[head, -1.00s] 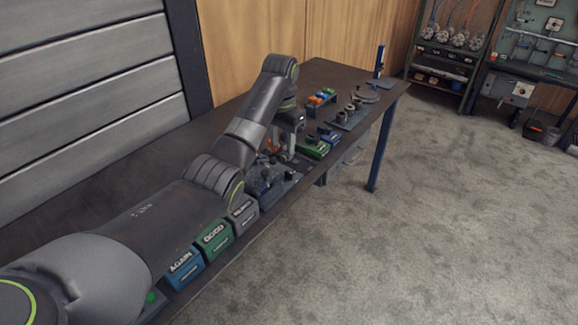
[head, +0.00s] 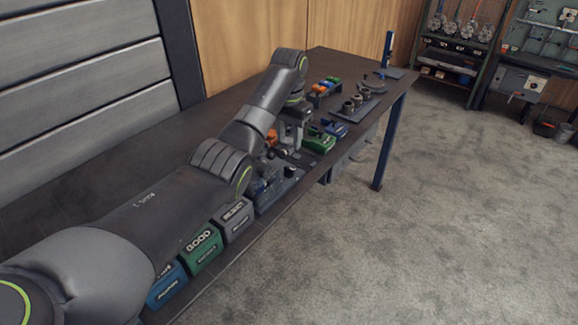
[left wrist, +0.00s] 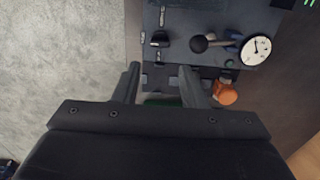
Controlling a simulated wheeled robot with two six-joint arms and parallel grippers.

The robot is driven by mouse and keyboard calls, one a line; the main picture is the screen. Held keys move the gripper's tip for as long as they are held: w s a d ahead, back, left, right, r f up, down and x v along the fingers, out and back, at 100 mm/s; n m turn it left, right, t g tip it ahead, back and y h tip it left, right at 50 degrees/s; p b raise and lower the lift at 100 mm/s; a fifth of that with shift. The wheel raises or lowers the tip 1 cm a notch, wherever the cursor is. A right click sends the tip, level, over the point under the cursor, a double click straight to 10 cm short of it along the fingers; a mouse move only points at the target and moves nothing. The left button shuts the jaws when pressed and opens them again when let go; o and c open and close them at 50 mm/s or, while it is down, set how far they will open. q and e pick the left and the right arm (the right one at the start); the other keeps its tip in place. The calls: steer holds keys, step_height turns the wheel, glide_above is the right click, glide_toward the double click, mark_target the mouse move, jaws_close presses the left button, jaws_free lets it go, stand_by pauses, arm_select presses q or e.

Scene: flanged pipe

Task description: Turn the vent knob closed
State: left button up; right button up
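My left gripper (head: 291,138) hangs over the table beyond the dark pipe fixture (head: 272,188). In the left wrist view its fingers (left wrist: 158,76) are spread with nothing between them, at the edge of a grey plate (left wrist: 180,20). On that plate are a black T-shaped handle (left wrist: 160,39), a black round knob (left wrist: 200,43) and a white dial gauge (left wrist: 256,50). An orange part (left wrist: 224,93) sits right of the fingers, and also shows in the head view (head: 271,137). I cannot tell which part is the vent knob. My right gripper is out of view.
Blue (head: 165,286), green (head: 201,248) and grey (head: 235,219) labelled boxes line the near table edge. Beyond the fixture are a green box (head: 318,140) and a tray of grey cylinders (head: 357,104). The floor to the right (head: 440,220) is clear.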

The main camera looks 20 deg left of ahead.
mark_target(289, 168)
arm_select(q)
step_height(289, 168, down, 4)
steer(key=shift+s+r, duration=0.1)
steer(key=shift+s, duration=0.05)
step_height(289, 168, down, 5)
steer(key=shift+f, duration=0.45)
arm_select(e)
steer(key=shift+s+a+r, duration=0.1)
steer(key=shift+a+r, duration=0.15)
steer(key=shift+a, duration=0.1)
arm_select(q)
steer(key=c, duration=0.7)
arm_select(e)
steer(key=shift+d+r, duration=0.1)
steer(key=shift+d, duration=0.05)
